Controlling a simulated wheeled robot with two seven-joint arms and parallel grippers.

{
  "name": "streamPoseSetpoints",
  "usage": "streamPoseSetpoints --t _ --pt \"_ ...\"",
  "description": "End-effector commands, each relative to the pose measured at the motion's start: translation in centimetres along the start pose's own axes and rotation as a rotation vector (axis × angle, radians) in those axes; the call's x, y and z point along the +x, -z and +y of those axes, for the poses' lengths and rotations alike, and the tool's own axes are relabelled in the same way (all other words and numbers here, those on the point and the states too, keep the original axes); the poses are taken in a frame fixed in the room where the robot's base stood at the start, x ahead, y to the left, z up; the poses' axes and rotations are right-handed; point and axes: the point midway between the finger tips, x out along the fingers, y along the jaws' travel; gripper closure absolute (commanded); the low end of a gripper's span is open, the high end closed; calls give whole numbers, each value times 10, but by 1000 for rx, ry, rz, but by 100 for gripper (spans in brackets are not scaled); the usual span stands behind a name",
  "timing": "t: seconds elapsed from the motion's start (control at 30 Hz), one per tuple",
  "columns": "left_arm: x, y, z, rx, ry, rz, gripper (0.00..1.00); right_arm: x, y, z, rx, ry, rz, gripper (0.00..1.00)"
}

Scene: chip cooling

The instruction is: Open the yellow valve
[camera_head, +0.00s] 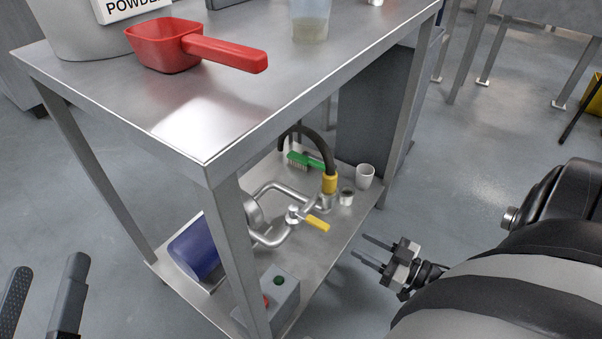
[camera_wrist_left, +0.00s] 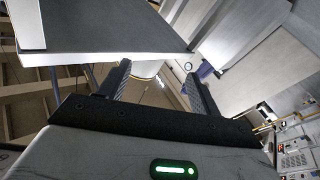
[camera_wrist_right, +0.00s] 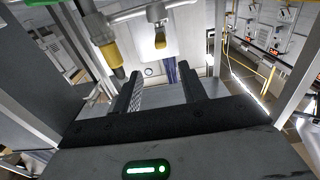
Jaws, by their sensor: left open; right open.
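The yellow valve (camera_head: 318,223) is a small yellow lever on silver piping on the table's lower shelf. In the right wrist view its yellow handle (camera_wrist_right: 160,40) hangs near the top centre, beyond the fingertips. My right gripper (camera_head: 362,248) is open and empty just right of the shelf, apart from the lever, its fingers pointing toward the piping. It also shows in the right wrist view (camera_wrist_right: 161,72). My left gripper (camera_head: 47,275) is open and empty at the lower left, away from the valve. It also shows in the left wrist view (camera_wrist_left: 158,80).
A yellow hose fitting (camera_head: 329,183), green brush (camera_head: 306,160), white cup (camera_head: 364,176), blue motor (camera_head: 195,249) and button box (camera_head: 277,296) are on the lower shelf. A red scoop (camera_head: 167,47) lies on the tabletop (camera_head: 230,105). A front table leg (camera_head: 236,258) stands left of the valve.

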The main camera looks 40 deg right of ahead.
Motion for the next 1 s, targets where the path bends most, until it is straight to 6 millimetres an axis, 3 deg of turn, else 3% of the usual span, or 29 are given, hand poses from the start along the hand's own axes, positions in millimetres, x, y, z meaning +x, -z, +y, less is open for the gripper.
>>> streamPoseSetpoints --t 0.17,0.6,0.8,1.0 --pt "3 8 0 67 -18 62 36 30 -1 -1 2 1 7 58" --pt "5 51 15 372 -115 360 36 123 -2 -1 1 1 6 58" --pt "1 64 25 473 -153 462 36 148 -1 -2 2 1 3 58" --pt "0 70 28 506 -165 497 36 155 0 -2 3 1 1 58"
